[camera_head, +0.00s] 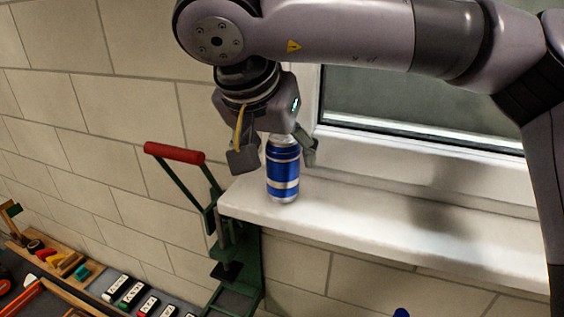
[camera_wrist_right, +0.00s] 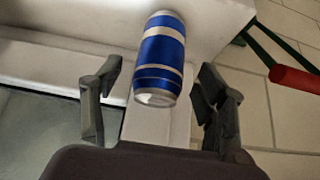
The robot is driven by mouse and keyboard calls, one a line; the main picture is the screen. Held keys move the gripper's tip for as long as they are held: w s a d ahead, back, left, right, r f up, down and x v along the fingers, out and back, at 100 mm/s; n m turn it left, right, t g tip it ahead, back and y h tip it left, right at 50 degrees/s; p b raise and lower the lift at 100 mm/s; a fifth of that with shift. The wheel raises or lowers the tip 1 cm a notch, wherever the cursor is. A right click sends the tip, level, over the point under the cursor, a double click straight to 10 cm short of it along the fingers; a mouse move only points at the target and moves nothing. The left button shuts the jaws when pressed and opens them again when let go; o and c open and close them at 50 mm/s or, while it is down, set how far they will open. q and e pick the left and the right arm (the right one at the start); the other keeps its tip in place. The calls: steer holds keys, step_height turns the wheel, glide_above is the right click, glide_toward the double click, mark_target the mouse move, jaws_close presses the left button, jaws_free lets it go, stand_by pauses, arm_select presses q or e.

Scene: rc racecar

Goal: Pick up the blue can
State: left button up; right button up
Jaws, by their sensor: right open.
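The blue can (camera_head: 283,172) has silver bands and stands upright on the white window sill, close to its left end. My right gripper (camera_head: 274,156) is above it and open, with one finger on each side of the can's upper part. In the right wrist view the can (camera_wrist_right: 160,62) lies ahead between the two open fingers of my right gripper (camera_wrist_right: 155,95). Gaps show between the can and both fingers there. The can's top is partly hidden by the gripper in the head view. My left gripper is not in view.
The white window sill (camera_head: 400,226) runs to the right and is otherwise bare. A green press with a red handle (camera_head: 174,153) stands just left of the sill's end. A window (camera_head: 430,110) is behind. A bench with tools and small labelled items (camera_head: 132,292) is at lower left.

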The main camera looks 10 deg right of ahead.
mark_target(283, 162)
steer(key=p+x, duration=0.1)
steer(key=x, duration=0.3)
steer(key=shift+s+a+r, duration=0.1)
steer(key=shift+s, duration=0.05)
steer(key=shift+c, duration=0.6)
steer(key=c, duration=0.5)
steer(key=shift+c, duration=1.3)
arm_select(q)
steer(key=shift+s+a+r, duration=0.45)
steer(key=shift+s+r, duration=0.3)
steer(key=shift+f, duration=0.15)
arm_select(e)
steer(key=shift+r, duration=0.15)
